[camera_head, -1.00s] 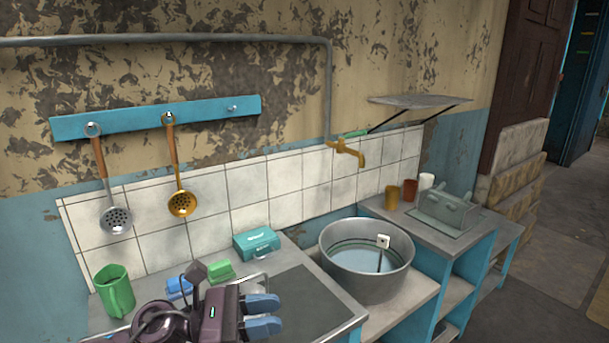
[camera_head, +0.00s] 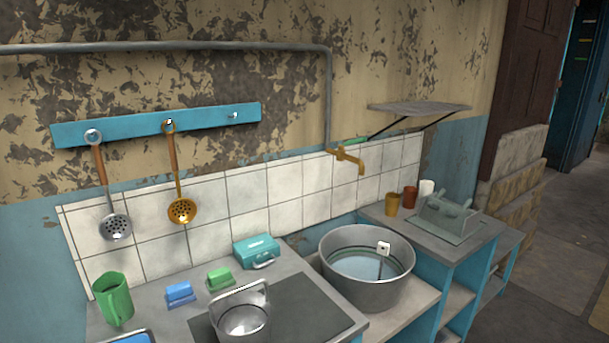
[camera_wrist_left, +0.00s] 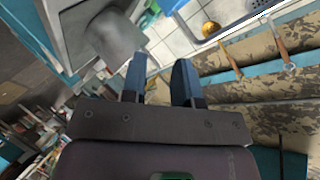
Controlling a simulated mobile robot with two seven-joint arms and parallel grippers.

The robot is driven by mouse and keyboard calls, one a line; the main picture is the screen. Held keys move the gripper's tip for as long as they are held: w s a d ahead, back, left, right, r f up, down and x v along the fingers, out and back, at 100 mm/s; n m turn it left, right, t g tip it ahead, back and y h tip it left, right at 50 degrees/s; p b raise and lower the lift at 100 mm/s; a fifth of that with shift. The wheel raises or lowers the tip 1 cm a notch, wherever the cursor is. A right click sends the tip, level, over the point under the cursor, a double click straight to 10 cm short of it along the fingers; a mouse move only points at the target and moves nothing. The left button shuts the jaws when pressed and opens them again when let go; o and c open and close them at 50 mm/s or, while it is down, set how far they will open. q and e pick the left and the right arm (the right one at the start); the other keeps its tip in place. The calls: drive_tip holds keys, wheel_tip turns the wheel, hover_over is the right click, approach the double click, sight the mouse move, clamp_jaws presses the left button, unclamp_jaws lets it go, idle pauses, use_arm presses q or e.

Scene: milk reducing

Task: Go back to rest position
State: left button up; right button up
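My left gripper (camera_wrist_left: 160,68) shows in the left wrist view with its two blue fingers apart and nothing between them. It is out of the head view. My right gripper is in neither current view. In the head view, a metal pot (camera_head: 243,320) with a raised handle stands on the dark plate (camera_head: 315,305) of the counter, cut by the bottom edge. A large metal basin (camera_head: 375,292) with liquid in it stands to the right, and a small white piece (camera_head: 383,248) shows at its far rim.
A green mug (camera_head: 114,299), a blue box (camera_head: 179,292), a green box (camera_head: 220,278) and a teal case (camera_head: 257,251) stand on the counter. A brass tap (camera_head: 349,159) juts out near the basin.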

use_arm(q)
drive_tip(key=s+a+f+n+g+h, duration=0.1)
drive_tip(key=s+f+n+g, duration=0.35)
drive_tip(key=s, duration=0.45)
drive_tip(key=s+f+n+g, duration=0.4)
drive_tip(key=s+n+g, duration=0.1)
drive_tip(key=s, duration=0.4)
drive_tip(key=w+f+m+t, duration=0.1)
drive_tip(key=w+f+t, duration=0.6)
drive_tip(key=f, duration=0.3)
drive_tip(key=shift+h, duration=0.3)
drive_tip(key=shift+f+t, duration=0.1)
drive_tip(key=shift+t, duration=0.15)
